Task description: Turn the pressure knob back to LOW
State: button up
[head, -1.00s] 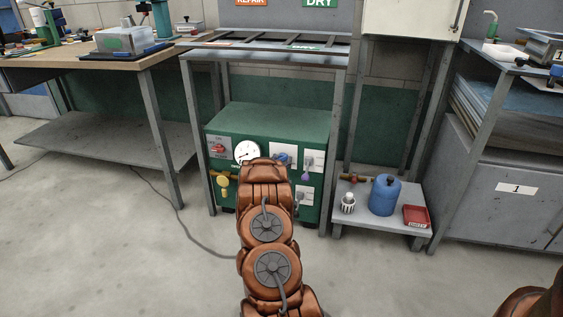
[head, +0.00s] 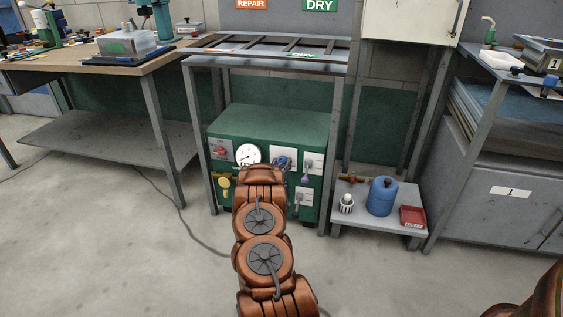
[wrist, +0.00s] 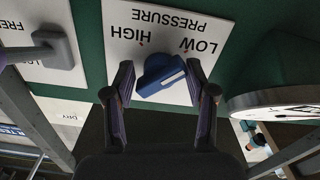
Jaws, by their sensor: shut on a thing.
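The pressure knob (wrist: 160,76) is blue with a white pointer line, on a white plate (wrist: 208,30) marked HIGH, PRESSURE and LOW, upside down in the wrist view. The line slants up to the right, its right end on the LOW side. My gripper (wrist: 160,66) is shut on the knob, one finger on each side. In the head view the knob's plate (head: 290,154) is on the front of the green machine (head: 270,121).
A round gauge (head: 249,156) sits left of the knob, a grey lever (wrist: 54,47) on the neighbouring plate. A yellow valve (head: 225,183) is at the panel's left. A low shelf at right holds a blue bottle (head: 382,196) and a red tray (head: 412,216). Open floor lies in front.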

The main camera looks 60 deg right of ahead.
jog(key=shift+s, duration=0.2)
jog(key=o, duration=0.9)
jog(key=shift+d, duration=0.1)
jog(key=shift+o, duration=1)
jog(key=shift+w, duration=0.1)
jog(key=shift+a, duration=0.2)
jog(key=shift+s+a+r, duration=0.1)
jog(key=shift+s+a, duration=0.1)
jog(key=shift+a, duration=0.35)
jog(key=v, duration=1)
jog(key=shift+s+a, duration=0.2)
jog(key=shift+a, duration=0.05)
